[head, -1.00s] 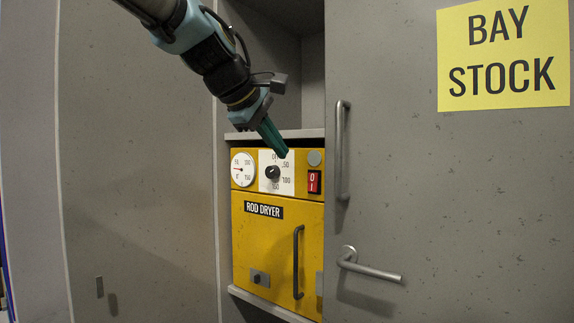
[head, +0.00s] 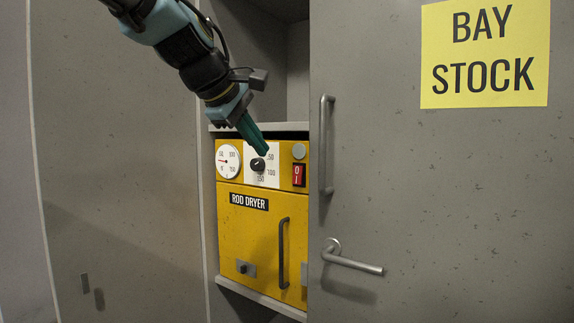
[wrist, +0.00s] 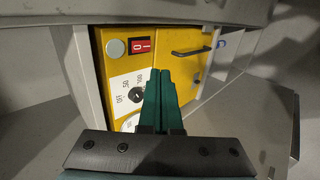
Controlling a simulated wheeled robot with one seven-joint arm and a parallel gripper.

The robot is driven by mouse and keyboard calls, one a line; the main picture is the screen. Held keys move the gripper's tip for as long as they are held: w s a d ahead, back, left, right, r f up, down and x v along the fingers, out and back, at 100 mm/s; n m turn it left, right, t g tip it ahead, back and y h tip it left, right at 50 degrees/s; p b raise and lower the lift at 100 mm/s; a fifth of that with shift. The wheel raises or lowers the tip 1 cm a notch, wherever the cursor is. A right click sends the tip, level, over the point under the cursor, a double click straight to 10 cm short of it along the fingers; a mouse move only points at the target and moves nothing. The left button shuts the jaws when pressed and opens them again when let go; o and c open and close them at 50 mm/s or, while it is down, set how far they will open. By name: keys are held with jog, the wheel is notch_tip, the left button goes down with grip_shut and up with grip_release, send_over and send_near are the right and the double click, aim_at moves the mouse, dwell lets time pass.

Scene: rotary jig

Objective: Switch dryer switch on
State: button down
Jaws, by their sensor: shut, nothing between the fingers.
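The yellow rod dryer (head: 240,235) sits in a cabinet niche. Its red rocker switch (head: 298,175), marked 0 and I, is at the upper right of its panel and also shows in the wrist view (wrist: 142,45). I cannot tell which way it is pressed. The black dial knob (head: 258,164) is on a white scale plate, left of the switch. My gripper (head: 264,151), with green fingers, is shut and empty. Its tips are in front of the panel near the dial, left of and above the switch. In the wrist view the fingers (wrist: 164,75) hide part of the dial plate.
A round gauge (head: 228,161) is at the panel's left, and a grey round button (head: 298,151) is above the switch. The dryer door has a dark handle (head: 283,253). A shelf edge (head: 270,127) lies just above the dryer. The grey door's vertical handle (head: 326,145) stands close right.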

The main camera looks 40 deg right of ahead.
jog(key=shift+f, duration=0.1)
jog(key=p, duration=0.2)
send_near(297, 182)
notch_tip(297, 182, down, 3)
jog(key=d, duration=0.1)
jog(key=d+f+p, duration=0.1)
jog(key=w+d+p, duration=0.1)
jog(key=d, duration=0.1)
jog(key=shift+w+d+f, duration=0.1)
jog(key=shift+w+f, duration=0.05)
jog(key=shift+f, duration=0.15)
jog(key=shift+f, duration=0.1)
jog(key=shift+f+b, duration=0.3)
jog(key=shift+b, duration=0.85)
jog(key=shift+d+r, duration=0.1)
jog(key=shift+r, duration=0.2)
jog(key=shift+r+p, duration=0.1)
jog(key=shift+p, duration=0.25)
